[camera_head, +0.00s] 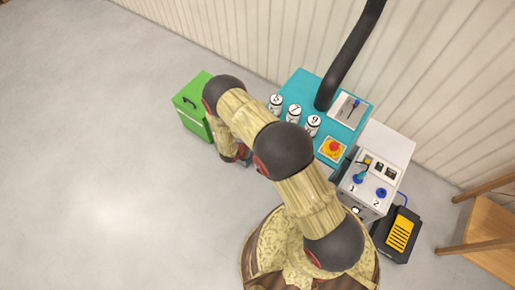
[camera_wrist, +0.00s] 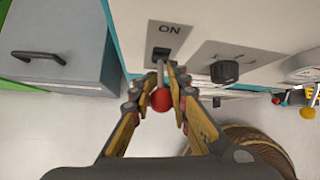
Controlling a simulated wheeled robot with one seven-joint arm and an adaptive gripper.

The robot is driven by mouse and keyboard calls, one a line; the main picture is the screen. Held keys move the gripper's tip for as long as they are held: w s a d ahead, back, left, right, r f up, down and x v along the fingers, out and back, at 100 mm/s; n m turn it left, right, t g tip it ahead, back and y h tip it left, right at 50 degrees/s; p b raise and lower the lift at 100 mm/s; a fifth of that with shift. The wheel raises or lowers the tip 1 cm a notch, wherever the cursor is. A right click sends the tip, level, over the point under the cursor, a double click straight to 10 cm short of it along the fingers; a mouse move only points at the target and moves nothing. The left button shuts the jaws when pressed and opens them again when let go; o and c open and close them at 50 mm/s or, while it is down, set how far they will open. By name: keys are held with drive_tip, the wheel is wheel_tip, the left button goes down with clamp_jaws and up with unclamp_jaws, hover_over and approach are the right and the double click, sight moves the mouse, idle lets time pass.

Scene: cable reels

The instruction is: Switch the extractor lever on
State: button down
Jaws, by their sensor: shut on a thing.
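The extractor lever is a grey rod with a red ball knob (camera_wrist: 160,99) in the wrist view. It comes out of a dark slot (camera_wrist: 162,54) in a pale plate marked ON above the slot. The rod reaches from the slot toward the camera and lower in the picture, away from the ON label. My gripper (camera_wrist: 163,84) is shut on the lever, with one yellow finger on each side of the rod and knob. In the head view my arm hides the lever and most of my gripper.
A black knob (camera_wrist: 225,71) sits right of the lever. A grey drawer or door front with a dark handle (camera_wrist: 37,55) is at the left. In the head view stand a green cabinet (camera_head: 190,103), a teal bench (camera_head: 300,83) and a black-and-yellow box (camera_head: 400,236). Open floor lies left.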

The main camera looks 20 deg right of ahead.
drive_tip(key=shift+s+d, duration=0.1)
drive_tip(key=shift+s, duration=0.1)
drive_tip(key=c, duration=1.8)
unclamp_jaws()
drive_tip(key=shift+w, duration=0.1)
drive_tip(key=shift+o, duration=0.2)
drive_tip(key=v, duration=1.2)
